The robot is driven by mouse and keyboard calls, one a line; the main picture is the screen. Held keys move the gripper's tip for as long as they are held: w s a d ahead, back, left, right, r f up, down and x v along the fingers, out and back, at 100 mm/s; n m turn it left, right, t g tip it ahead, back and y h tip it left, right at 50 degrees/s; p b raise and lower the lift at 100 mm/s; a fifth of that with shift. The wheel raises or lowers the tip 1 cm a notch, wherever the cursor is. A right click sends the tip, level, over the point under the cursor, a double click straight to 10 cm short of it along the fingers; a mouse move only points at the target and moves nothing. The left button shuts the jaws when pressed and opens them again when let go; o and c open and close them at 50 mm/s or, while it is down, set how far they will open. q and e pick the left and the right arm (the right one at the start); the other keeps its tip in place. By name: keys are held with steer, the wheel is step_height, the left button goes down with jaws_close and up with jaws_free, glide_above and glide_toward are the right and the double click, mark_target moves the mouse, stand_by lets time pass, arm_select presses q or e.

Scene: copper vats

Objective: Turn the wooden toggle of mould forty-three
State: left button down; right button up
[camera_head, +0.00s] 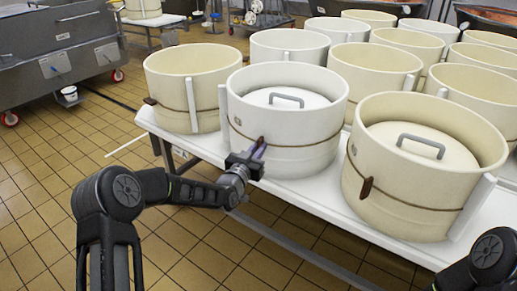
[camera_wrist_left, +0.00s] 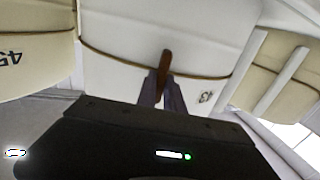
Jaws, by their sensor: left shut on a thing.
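Mould forty-three (camera_head: 285,113) is a white round mould with a lid and a metal handle, on the white table. The number 43 shows on its wall (camera_wrist_left: 200,62) in the left wrist view. Its brown wooden toggle (camera_head: 261,140) sits on the cord around the mould and stands roughly upright. In the left wrist view the toggle (camera_wrist_left: 165,60) rises from between the fingers. My left gripper (camera_head: 257,151) is shut on the toggle's lower end, from the front. My right gripper is out of view; only part of my right arm shows at the lower right.
A cream mould with a lid (camera_head: 405,190) stands close on the right, with its own toggle (camera_head: 366,188). An open cream mould (camera_head: 190,75) stands on the left. More moulds fill the table behind.

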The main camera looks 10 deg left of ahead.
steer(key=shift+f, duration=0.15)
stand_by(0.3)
arm_select(q)
steer(key=n+b, duration=0.9)
steer(key=shift+a+f, duration=0.3)
steer(key=shift+f, duration=0.05)
steer(key=shift+a+f+n+b, duration=0.1)
steer(key=shift+n+b, duration=2.95)
steer(key=shift+n, duration=1.45)
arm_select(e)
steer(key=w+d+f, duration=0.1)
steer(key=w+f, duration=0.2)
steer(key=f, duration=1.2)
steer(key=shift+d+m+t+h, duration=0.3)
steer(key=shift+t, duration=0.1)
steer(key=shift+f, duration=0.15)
